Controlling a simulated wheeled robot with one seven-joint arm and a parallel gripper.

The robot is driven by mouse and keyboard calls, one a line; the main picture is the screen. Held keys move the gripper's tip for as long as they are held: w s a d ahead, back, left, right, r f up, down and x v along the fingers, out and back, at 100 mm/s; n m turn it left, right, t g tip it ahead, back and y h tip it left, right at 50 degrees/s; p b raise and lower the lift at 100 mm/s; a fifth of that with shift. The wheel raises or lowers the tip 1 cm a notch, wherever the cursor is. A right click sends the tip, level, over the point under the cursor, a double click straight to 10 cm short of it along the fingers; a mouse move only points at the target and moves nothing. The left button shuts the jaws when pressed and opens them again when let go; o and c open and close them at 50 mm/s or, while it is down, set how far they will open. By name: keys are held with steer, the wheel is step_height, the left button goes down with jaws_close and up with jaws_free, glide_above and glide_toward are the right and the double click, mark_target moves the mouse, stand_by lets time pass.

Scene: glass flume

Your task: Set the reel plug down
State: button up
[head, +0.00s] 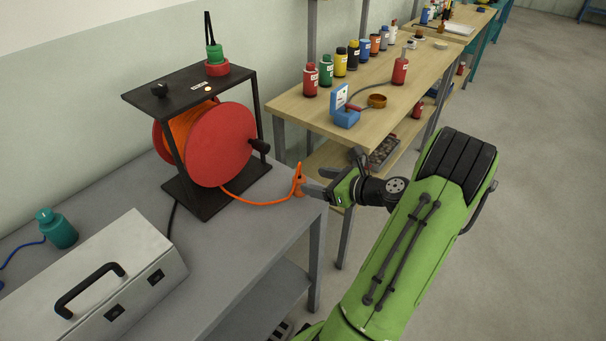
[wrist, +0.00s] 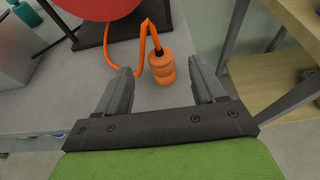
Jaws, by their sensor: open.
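The orange reel plug (wrist: 162,70) stands upright near the front right corner of the grey bench (head: 232,243), its orange cable bending up from its top. In the head view the plug (head: 300,183) is small and partly hidden by my gripper. The cable runs back to the red cable reel (head: 222,143) in its black frame. My gripper (head: 317,182) is open, with one finger on each side of the plug in the wrist view. Gaps show between the plug and both fingers. The plug's base appears to rest on the bench top.
A green plug (head: 215,53) sits in a red socket on the reel frame. A silver case (head: 100,285) and a teal plug (head: 57,229) are on the bench's left. A wooden workbench (head: 290,103) with several bottles stands behind. Bare bench lies left of the plug.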

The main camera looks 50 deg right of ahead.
steer(key=p+v, duration=0.1)
steer(key=v, duration=0.4)
steer(key=w+a+r+n+g+y, duration=0.1)
steer(key=w+a+r+n+g, duration=0.2)
steer(key=a+n, duration=0.65)
steer(key=w+a+r+n+g+y, duration=0.1)
steer(key=w+a+n+g, duration=0.25)
steer(key=a+n, duration=0.55)
steer(key=s+a+r+n+g+h, duration=0.1)
steer(key=s+a+r+n, duration=0.2)
steer(key=s+a+n, duration=0.3)
steer(key=s+a+r+n+g+h, duration=0.1)
steer(key=s+a+r+n+h, duration=0.1)
steer(key=s+a+n, duration=0.5)
steer(key=s+r+n, duration=0.1)
steer(key=n, duration=0.2)
steer(key=shift+a+r, duration=0.2)
steer(key=shift+r, duration=0.2)
steer(key=shift+n, duration=0.25)
step_height(320, 180, up, 10)
steer(key=p, duration=0.9)
steer(key=shift+p, duration=0.3)
